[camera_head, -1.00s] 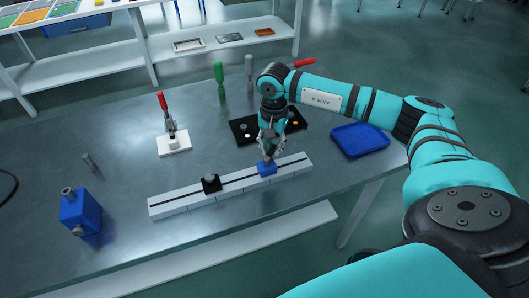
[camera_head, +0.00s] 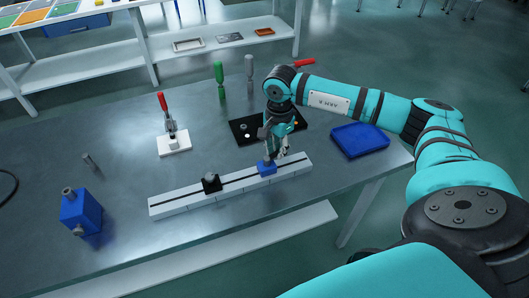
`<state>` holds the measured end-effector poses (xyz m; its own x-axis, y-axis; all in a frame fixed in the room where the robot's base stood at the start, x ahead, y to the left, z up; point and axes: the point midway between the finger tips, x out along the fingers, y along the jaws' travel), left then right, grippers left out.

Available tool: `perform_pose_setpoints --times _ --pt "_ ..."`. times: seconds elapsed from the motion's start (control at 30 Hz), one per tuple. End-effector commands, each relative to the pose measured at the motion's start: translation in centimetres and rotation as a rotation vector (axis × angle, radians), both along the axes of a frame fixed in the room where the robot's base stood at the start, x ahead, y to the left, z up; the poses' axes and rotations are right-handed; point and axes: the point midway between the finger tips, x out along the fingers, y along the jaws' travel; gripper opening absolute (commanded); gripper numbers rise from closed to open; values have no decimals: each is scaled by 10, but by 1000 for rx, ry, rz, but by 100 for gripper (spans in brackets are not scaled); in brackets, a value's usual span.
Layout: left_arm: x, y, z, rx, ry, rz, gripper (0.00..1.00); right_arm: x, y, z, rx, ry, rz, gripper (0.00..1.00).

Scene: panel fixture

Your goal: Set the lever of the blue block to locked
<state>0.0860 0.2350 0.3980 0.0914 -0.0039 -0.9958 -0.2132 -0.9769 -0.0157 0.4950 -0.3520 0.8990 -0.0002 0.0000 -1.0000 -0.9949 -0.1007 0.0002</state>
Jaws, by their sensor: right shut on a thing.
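The blue block (camera_head: 267,168) sits on the white slotted rail (camera_head: 232,183), right of the middle. My right gripper (camera_head: 271,156) comes down onto the top of this block and is shut on its small lever. The fingers hide most of the lever, so I cannot tell its exact angle. A black block (camera_head: 211,183) with a grey knob sits on the same rail to the left, apart from the blue one. My left gripper is not in view.
A black plate (camera_head: 243,131) with small round pieces lies behind my right gripper. A blue tray (camera_head: 360,141) stands at right. A red-handled clamp on a white base (camera_head: 173,144) and a larger blue box (camera_head: 80,213) stand left. The table's front is clear.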

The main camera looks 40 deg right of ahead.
Motion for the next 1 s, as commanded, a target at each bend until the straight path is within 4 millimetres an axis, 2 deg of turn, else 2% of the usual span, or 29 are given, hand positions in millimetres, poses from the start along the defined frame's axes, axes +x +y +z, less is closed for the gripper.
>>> perform_pose_setpoints --times 0.17,0.4,0.5,0.53,0.7,1.0 --pt "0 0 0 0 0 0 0 -2 0 -1 0 3 -23 0" --pt "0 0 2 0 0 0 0 -11 0 -1 -1 3 -251 0" --pt "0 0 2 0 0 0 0 -12 1 -1 -1 2 -294 0" --pt "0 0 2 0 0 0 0 -12 1 -1 -1 2 -297 17" --pt "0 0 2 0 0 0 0 -12 1 0 0 2 -293 39" --pt "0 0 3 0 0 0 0 -11 1 1 0 0 -292 39"
